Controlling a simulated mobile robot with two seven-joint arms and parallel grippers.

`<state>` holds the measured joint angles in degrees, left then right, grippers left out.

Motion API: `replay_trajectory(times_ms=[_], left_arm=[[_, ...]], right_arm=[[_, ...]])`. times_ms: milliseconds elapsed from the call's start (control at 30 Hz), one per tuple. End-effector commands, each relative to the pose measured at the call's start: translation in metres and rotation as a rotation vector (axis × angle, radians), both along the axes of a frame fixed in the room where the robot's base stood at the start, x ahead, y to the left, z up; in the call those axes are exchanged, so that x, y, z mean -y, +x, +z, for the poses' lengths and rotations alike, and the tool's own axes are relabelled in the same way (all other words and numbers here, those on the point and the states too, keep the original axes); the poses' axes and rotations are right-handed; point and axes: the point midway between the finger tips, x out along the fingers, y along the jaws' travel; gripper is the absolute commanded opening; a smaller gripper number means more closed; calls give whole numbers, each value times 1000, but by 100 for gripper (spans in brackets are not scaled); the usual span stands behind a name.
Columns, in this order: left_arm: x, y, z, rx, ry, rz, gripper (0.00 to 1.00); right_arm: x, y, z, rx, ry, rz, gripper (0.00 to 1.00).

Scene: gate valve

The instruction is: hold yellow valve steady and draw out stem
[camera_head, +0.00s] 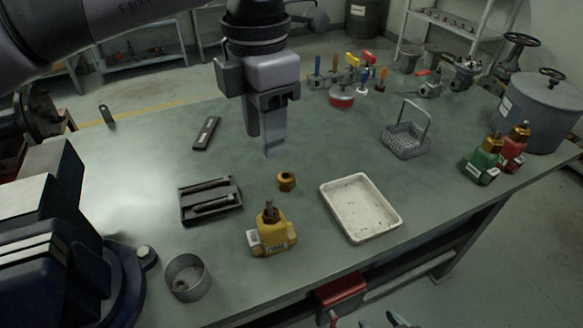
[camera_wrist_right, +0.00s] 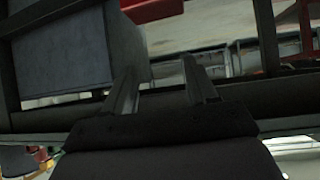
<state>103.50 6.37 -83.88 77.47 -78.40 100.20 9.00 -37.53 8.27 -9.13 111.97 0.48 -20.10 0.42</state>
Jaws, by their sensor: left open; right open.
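The yellow valve (camera_head: 275,238) stands upright near the front middle of the bench. Its stem (camera_head: 269,209) sticks up from the top. A brass nut (camera_head: 286,181) lies loose on the bench behind it. My left gripper (camera_head: 265,145) points down over the bench behind the valve and nut, open and empty, apart from both. My right gripper (camera_head: 386,320) barely shows at the bottom edge, in front of the bench. In the right wrist view its two fingers (camera_wrist_right: 162,88) are apart with nothing held between them.
A white tray (camera_head: 391,231) lies right of the valve, a dark tool tray (camera_head: 183,207) left, a round tin (camera_head: 169,282) front left. A wire basket (camera_head: 427,148), green valve (camera_head: 482,168) and red valve (camera_head: 514,152) stand right. A red vise-like part (camera_head: 341,291) sits at the front edge.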

Motion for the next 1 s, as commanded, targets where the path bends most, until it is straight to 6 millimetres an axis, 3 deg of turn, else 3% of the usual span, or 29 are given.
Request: replay_trajectory(times_ms=[167, 333, 367, 500, 733, 1000], left_arm=[[0, 0, 0, 0, 0, 0, 43], [0, 0, 0, 0, 0, 0, 43], [0, 0, 0, 0, 0, 0, 43], [0, 0, 0, 0, 0, 0, 43], [0, 0, 0, -1, 0, 0, 43], [0, 0, 0, -1, 0, 0, 43]], right_arm=[[13, 26, 42, 127, 3, -33, 57], [33, 60, 128, 371, 19, -79, 57], [33, 65, 138, 415, -14, -61, 57], [17, 88, 172, 638, -351, 124, 57], [-21, 108, 226, 991, -903, 378, 57], [-80, 111, 250, 1371, -1608, 657, 57]])
